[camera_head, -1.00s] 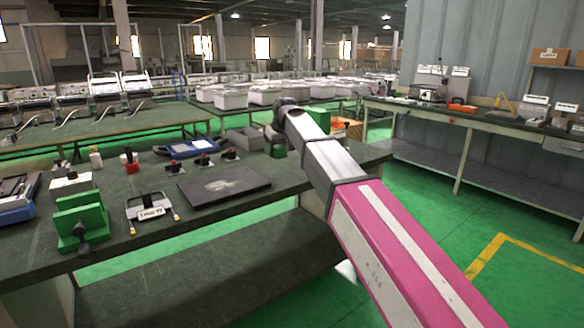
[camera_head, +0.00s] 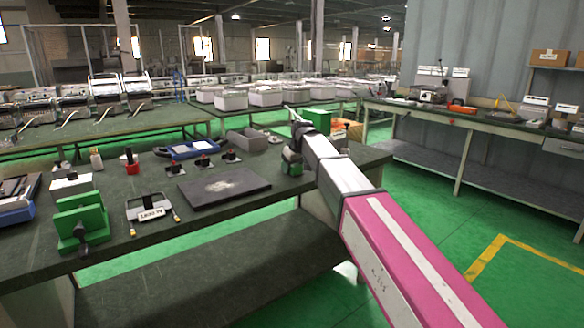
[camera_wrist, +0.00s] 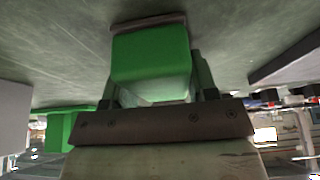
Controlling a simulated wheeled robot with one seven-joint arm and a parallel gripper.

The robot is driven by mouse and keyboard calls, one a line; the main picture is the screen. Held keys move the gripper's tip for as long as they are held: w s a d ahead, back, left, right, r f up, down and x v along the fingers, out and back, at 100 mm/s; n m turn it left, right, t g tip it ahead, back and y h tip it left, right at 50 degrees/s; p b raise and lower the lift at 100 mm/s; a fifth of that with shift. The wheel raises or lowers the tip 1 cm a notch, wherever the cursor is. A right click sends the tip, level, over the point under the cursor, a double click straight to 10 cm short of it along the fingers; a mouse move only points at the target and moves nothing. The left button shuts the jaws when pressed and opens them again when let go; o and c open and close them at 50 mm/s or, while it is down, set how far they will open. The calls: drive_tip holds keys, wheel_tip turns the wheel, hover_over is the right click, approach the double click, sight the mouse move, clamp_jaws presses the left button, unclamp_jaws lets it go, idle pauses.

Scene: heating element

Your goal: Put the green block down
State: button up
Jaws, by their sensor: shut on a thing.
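My gripper (camera_wrist: 155,95) is shut on the green block (camera_wrist: 150,60), which sits between the two fingers in the wrist view. In the head view my gripper (camera_head: 291,163) is at the right part of the dark workbench (camera_head: 130,268), to the right of the black plate (camera_head: 222,187). The block is mostly hidden there by my gripper and arm. The bench surface lies close beyond the block in the wrist view. I cannot tell whether the block touches it.
A green vise (camera_head: 82,222) and a small device with a label (camera_head: 150,208) stand at the left. Small switches (camera_head: 203,162), a blue tool (camera_head: 188,150) and a grey bin (camera_head: 246,140) lie farther back. A green box (camera_head: 318,120) is behind my arm.

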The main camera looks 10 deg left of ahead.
drive_tip(key=o, duration=0.9)
drive_tip(key=shift+f, duration=0.1)
drive_tip(key=v, duration=1.2)
